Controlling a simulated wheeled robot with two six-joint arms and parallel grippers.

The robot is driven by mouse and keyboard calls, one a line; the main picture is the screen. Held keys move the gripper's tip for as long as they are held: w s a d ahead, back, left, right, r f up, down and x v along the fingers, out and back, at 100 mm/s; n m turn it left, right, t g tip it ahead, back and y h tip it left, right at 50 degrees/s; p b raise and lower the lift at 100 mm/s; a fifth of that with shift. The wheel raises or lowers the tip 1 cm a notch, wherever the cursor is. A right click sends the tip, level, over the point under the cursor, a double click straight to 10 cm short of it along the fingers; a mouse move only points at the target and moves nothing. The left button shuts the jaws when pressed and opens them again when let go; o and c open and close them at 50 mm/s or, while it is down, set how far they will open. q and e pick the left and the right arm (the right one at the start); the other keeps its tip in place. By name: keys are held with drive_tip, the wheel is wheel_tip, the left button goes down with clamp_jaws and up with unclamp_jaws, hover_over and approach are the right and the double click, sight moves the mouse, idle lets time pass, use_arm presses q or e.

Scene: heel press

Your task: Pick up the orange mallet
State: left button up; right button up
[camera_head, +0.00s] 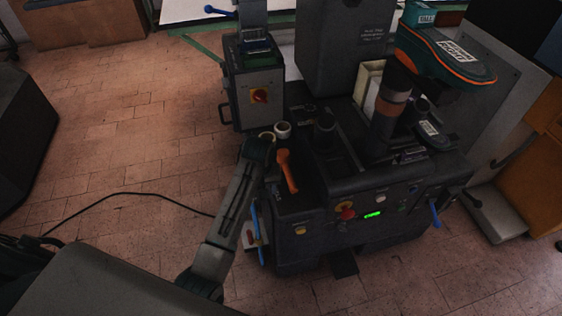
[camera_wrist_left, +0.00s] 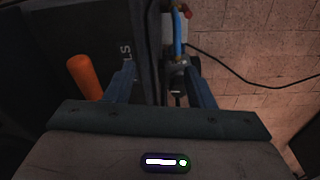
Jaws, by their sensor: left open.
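The orange mallet (camera_head: 287,170) lies on the dark left-hand top of the press, near its left edge. My left gripper (camera_head: 259,150) is just left of the mallet in the head view, and its fingers are hard to make out there. In the left wrist view the two fingers of the left gripper (camera_wrist_left: 161,68) are apart with no mallet between them. An orange rounded piece, apparently part of the mallet (camera_wrist_left: 84,76), shows outside the left finger there. My right gripper is not in view.
A white roll (camera_head: 282,130) sits behind the mallet. A grey box with a red-and-yellow switch (camera_head: 260,96) stands behind that. A blue handle (camera_head: 256,222) is on the press's left side; a black cable (camera_head: 150,196) crosses the open tiled floor. A teal-and-orange shoe-like form (camera_head: 452,57) overhangs the right.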

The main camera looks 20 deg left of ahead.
use_arm(q)
wheel_tip(320, 180, up, 6)
drive_tip(key=n+g, duration=0.1)
drive_tip(key=n, duration=0.1)
hover_over(288, 171)
drive_tip(key=shift+w+a, duration=0.1)
drive_tip(key=shift+a, duration=0.25)
wheel_tip(288, 171, down, 5)
drive_tip(key=shift+f, duration=0.15)
drive_tip(key=f, duration=0.3)
drive_tip(key=d+f, duration=0.1)
drive_tip(key=shift+s+f, duration=0.25)
drive_tip(key=shift+f, duration=0.35)
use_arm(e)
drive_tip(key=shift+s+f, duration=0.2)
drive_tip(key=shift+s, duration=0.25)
use_arm(q)
drive_tip(key=shift+c, duration=1.1)
clamp_jaws()
drive_tip(key=shift+w+r, duration=0.1)
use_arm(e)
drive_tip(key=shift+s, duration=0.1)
